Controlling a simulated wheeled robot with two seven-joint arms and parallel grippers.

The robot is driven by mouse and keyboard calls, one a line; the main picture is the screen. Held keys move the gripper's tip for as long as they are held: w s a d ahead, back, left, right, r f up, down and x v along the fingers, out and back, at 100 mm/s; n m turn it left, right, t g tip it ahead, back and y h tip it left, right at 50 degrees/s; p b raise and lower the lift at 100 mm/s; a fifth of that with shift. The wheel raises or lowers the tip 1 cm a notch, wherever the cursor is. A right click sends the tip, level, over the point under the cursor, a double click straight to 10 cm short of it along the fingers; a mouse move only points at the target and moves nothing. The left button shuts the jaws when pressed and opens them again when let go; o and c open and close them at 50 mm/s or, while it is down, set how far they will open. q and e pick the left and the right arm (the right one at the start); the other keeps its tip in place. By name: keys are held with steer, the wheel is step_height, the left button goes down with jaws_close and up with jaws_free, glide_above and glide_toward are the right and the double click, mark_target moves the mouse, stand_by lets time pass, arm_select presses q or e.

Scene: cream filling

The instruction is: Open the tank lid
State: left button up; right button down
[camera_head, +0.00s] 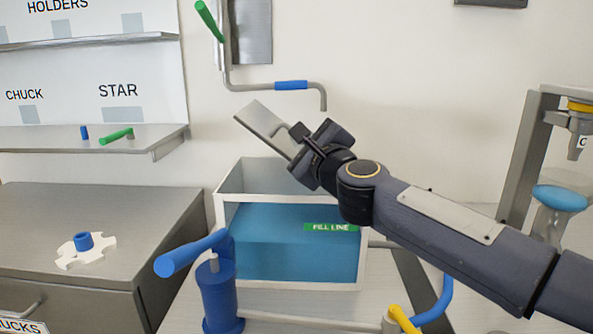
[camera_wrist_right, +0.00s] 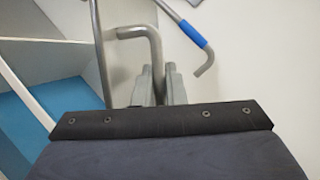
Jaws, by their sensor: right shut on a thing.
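The tank (camera_head: 224,240) is a clear-walled box with white edges, holding blue fluid below a green "FILL LINE" label (camera_head: 331,227). The grey lid (camera_head: 262,124) is up above the tank's back, tilted steeply, and the tank's top is uncovered. My right gripper (camera_head: 302,146) is shut on the lid's bent grey handle. In the right wrist view the handle (camera_wrist_right: 152,42) runs down between the closed fingers (camera_wrist_right: 160,85); the blue fluid (camera_wrist_right: 38,115) shows at left. The exact finger contact is partly hidden. My left gripper is not in view.
A bent wall pipe with a blue sleeve (camera_head: 291,85) hangs just above the lid. A blue-handled valve (camera_head: 218,290) stands at the tank's front left. A metal cabinet (camera_head: 100,220) is at left, and a dispenser frame (camera_head: 520,160) is at right.

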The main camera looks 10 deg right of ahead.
steer(key=s+d+m+t+h+b, duration=0.2)
steer(key=d+m+t+h+b, duration=0.1)
steer(key=d+m+b, duration=0.5)
steer(key=shift+s+d+r+m+h+b, duration=0.25)
steer(key=shift+d+r+m+h+b, duration=0.25)
steer(key=shift+m+b, duration=1.95)
steer(key=shift+n+b, duration=0.65)
steer(key=c, duration=1.5)
jaws_free()
steer(key=b+v, duration=0.1)
steer(key=v, duration=0.7)
steer(key=shift+w+f, duration=0.1)
